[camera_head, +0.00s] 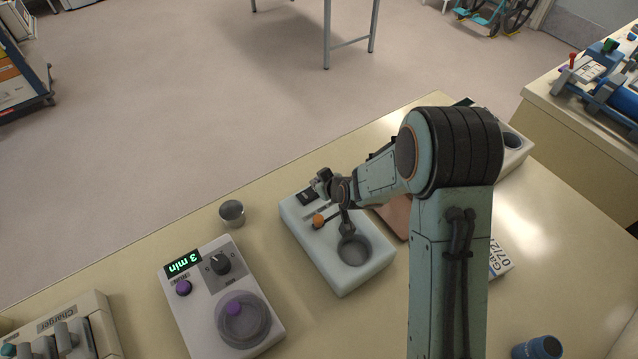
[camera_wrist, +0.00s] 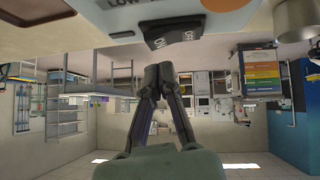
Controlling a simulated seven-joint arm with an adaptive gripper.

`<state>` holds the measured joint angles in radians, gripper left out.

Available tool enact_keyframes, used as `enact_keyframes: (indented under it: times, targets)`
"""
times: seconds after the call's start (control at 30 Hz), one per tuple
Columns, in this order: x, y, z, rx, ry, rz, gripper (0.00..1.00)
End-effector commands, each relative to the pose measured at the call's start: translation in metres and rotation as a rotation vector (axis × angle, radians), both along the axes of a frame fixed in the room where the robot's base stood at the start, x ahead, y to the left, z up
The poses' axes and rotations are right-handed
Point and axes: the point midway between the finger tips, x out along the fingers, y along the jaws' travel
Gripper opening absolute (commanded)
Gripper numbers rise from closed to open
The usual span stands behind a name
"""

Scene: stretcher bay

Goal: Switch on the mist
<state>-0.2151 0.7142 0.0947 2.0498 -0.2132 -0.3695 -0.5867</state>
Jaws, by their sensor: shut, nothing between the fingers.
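A pale box-shaped device (camera_head: 372,276) stands on the bench in the middle of the head view. It has a round grey well, an orange knob (camera_head: 318,220) and a dark rocker switch (camera_head: 306,197). The switch also shows at the top of the wrist view (camera_wrist: 170,30), upside down, with small lettering, beside a "LOW" label. Its position, on or off, is unclear. My gripper (camera_head: 319,182) is level above the switch end of the device, pointing away over the bench edge. Its fingers (camera_wrist: 157,72) are together and empty, apart from the switch in the wrist view.
Left of the device stand a metal cup (camera_head: 232,213) and a white unit (camera_head: 205,310) showing "3 min", with knobs. A charger (camera_head: 62,330) is at the lower left. A labelled box (camera_head: 501,262) and a blue cylinder (camera_head: 538,347) lie right. The bench between has free room.

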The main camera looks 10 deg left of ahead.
Motion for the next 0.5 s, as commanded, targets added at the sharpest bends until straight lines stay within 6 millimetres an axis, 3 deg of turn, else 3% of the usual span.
enact_keyframes:
  times: [0.17,0.5]
  targets:
    - [0.0013,-0.0017,-0.0134,0.0,0.0,0.0,0.0]
    - [0.0018,-0.0021,-0.0147,0.0,-0.001,-0.001,0.0]
